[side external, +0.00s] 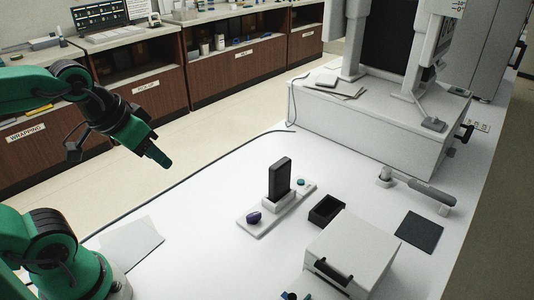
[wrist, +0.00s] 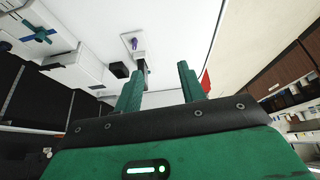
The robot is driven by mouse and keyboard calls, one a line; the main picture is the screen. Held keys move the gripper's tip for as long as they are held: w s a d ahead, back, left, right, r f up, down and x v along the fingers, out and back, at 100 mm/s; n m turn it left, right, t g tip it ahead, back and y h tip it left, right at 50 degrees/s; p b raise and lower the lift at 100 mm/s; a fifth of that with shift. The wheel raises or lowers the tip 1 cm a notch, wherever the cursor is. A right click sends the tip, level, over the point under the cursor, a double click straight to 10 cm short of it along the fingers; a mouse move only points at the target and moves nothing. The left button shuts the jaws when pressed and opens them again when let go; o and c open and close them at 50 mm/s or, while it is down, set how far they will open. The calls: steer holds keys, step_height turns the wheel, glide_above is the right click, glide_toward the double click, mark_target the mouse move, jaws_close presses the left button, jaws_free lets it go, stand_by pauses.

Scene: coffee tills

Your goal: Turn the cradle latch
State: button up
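The cradle (side external: 262,222) is a pale flat base on the white table, with a dark upright handheld device (side external: 280,178) standing in it. A purple knob (side external: 254,218), possibly the latch, sits at the base's near left end, and a small teal piece (side external: 300,182) at its far end. In the wrist view the cradle (wrist: 126,37) and purple knob (wrist: 134,44) show small, beyond the fingers. My gripper (side external: 160,160) is in the air, left of and above the cradle, touching nothing. In the wrist view its two green fingers (wrist: 160,88) are apart with nothing between them.
A small black open box (side external: 326,210) and a white box with a dark handle (side external: 350,252) stand right of the cradle. A dark mat (side external: 419,231) and a grey-handled tool (side external: 420,190) lie farther right. A large white machine (side external: 370,120) stands behind. The table left of the cradle is mostly clear.

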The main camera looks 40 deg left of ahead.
steer(key=shift+s+m, duration=0.2)
steer(key=shift+m, duration=0.2)
steer(key=shift+c, duration=0.4)
steer(key=shift+w, duration=0.1)
steer(key=m+g, duration=0.5)
steer(key=g, duration=0.1)
glide_above(254, 214)
steer(key=f, duration=1.4)
steer(key=shift+s+a+f, duration=0.1)
steer(key=shift+s+f, duration=0.1)
steer(key=shift+f, duration=0.05)
steer(key=shift+w+f, duration=0.1)
steer(key=shift+f, duration=0.15)
steer(key=shift+f, duration=0.15)
steer(key=shift+f, duration=3.75)
